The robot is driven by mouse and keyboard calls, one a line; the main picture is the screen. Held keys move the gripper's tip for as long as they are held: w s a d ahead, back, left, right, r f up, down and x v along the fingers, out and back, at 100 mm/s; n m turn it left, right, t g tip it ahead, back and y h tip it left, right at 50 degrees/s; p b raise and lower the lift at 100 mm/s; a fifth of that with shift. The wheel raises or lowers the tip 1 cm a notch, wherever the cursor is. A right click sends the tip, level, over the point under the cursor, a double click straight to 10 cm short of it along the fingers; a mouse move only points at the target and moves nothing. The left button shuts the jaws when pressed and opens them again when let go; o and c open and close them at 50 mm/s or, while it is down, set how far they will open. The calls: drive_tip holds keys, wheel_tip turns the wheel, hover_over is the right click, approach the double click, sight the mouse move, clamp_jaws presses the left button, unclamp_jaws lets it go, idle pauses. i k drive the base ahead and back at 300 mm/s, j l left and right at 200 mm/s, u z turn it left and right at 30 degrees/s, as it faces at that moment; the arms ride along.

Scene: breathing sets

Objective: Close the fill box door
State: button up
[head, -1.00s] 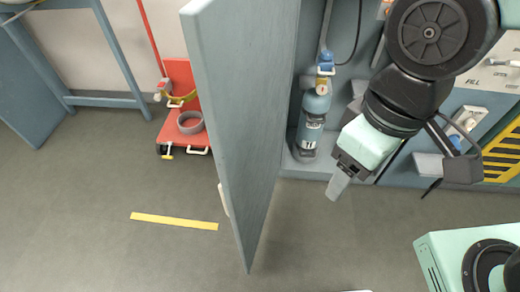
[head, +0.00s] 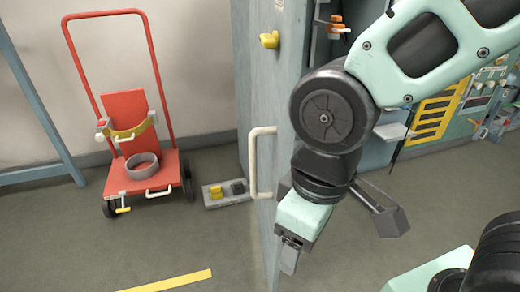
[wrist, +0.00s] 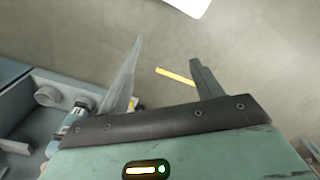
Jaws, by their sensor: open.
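The fill box door (head: 265,100) is a tall blue-grey panel standing open, seen at a steep angle in the head view. A white bar handle (head: 253,165) and a yellow knob (head: 269,40) are on its left-hand face. My gripper (head: 289,262) points down just right of the door in the picture; I cannot tell whether it touches it. The wrist view shows its two fingers (wrist: 167,68) spread apart with nothing between them but distant floor. My arm hides part of the box interior.
A red hand cart (head: 145,170) stands left of the door. A small grey block with yellow parts (head: 225,192) lies near the handle. A yellow floor strip (head: 170,282) lies at the front.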

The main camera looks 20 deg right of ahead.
sight(275, 74)
drive_tip(key=j, duration=0.65)
drive_tip(key=k+j, duration=0.1)
drive_tip(key=j, duration=0.5)
drive_tip(key=i+z, duration=0.05)
